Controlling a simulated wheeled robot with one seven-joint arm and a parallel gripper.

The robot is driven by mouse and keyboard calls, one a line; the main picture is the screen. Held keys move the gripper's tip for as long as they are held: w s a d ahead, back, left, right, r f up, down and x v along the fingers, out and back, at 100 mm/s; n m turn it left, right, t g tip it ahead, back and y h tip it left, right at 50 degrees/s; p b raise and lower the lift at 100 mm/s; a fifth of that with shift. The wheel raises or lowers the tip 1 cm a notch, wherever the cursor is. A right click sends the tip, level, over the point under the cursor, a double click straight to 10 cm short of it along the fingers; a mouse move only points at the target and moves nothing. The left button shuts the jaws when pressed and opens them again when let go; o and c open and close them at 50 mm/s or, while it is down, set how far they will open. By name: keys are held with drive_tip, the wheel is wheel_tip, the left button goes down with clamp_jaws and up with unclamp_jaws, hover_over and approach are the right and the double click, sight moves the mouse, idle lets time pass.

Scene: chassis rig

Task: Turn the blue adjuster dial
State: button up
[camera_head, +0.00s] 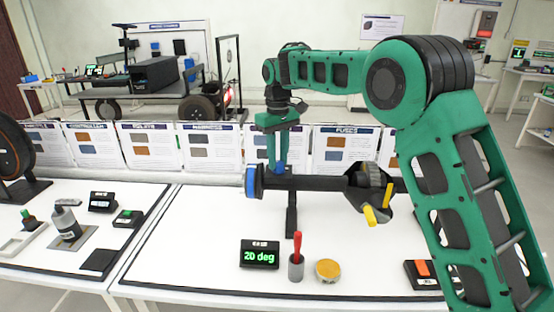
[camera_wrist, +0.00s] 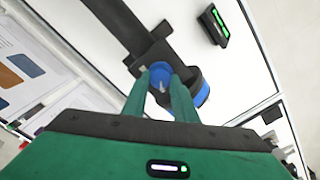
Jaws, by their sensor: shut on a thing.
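The blue adjuster dial (camera_wrist: 161,74) is a small round knob on a black block of the dark horizontal shaft (camera_head: 317,183). In the head view the dial (camera_head: 281,168) shows just below the fingertips, mostly hidden. My gripper (camera_head: 279,163) points down from above, shut on the dial, with one finger on each side of it. The gripper fingers also show in the wrist view (camera_wrist: 164,70). A larger blue disc (camera_head: 251,182) sits at the shaft's left end; it also shows in the wrist view (camera_wrist: 203,92). A small display (camera_head: 260,254) reads "20 deg" in green.
A cup with a red-handled tool (camera_head: 296,264) and an amber round tin (camera_head: 327,271) stand in front of the shaft. Yellow-handled parts (camera_head: 370,214) hang at its right. A row of printed cards (camera_head: 212,145) stands behind. The white table front is partly clear.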

sight(278, 161)
drive_tip(key=shift+w+d+r, duration=0.1)
drive_tip(key=shift+w, duration=0.05)
drive_tip(key=o, duration=1)
drive_tip(key=shift+o, duration=0.2)
wheel_tip(278, 161, up, 11)
drive_tip(key=shift+f, duration=0.2)
